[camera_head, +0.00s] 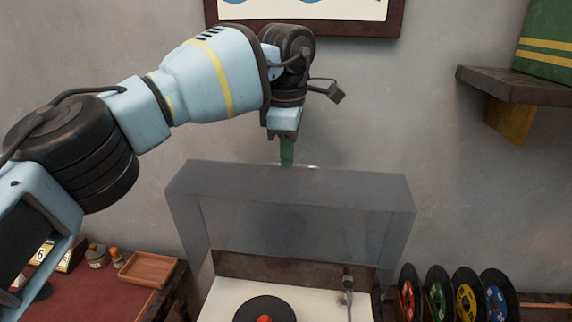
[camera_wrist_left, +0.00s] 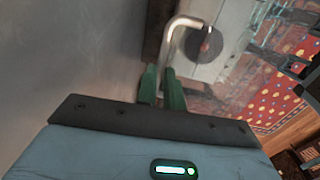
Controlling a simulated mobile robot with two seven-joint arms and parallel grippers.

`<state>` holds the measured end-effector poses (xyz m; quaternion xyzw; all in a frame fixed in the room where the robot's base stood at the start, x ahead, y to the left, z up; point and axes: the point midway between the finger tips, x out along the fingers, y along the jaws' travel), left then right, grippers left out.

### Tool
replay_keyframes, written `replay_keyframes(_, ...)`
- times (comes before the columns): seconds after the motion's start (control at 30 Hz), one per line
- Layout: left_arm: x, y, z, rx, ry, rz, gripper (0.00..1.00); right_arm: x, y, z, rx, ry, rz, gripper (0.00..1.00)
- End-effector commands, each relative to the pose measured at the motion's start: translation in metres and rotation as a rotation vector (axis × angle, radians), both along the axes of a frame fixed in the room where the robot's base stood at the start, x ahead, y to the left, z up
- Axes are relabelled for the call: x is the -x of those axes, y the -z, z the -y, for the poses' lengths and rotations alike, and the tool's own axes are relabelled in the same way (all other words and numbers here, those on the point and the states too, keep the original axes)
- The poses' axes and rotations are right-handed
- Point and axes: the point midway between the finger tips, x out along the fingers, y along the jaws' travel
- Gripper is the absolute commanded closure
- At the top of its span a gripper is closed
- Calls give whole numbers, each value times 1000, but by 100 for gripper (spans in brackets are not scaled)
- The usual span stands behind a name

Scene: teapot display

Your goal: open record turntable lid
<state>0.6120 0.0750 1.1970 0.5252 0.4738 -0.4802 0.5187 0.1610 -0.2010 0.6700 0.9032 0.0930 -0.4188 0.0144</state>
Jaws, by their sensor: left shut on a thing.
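The translucent grey turntable lid (camera_head: 300,205) stands raised, nearly upright, behind the record turntable (camera_head: 225,300) in the head view. The turntable has a white deck and a black record (camera_head: 266,309) with a red centre. My left gripper (camera_head: 287,163) is at the lid's top edge, pointing down. In the left wrist view its green fingers (camera_wrist_left: 162,80) are shut on the bent metal lid handle (camera_wrist_left: 187,22). The exact contact is partly hidden by the fingers. The record (camera_wrist_left: 201,46) also shows there. My right gripper is not in view.
Several coloured records (camera_head: 438,295) stand upright right of the turntable. A wooden tray (camera_head: 148,269) lies on a red-topped table at the left. A wall shelf (camera_head: 510,86) holds a green box (camera_head: 547,45) at upper right. A grey wall is close behind the lid.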

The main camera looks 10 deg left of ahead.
Motion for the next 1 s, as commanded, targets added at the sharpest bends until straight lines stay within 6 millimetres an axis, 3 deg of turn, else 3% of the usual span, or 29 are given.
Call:
replay_keyframes(0.27, -19, 4, 0, 2, -2, -2, 100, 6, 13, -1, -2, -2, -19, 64)
replay_keyframes(0.7, -21, 1, 0, 1, 1, 2, 100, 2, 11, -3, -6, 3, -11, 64)
replay_keyframes(0.73, -21, 1, 0, 1, 1, 2, 87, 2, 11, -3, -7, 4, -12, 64)
replay_keyframes(0.77, -21, 1, 0, 1, 1, 2, 83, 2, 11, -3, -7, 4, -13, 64)
replay_keyframes(1.0, -21, 1, 0, 1, 1, 0, 82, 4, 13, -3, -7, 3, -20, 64)
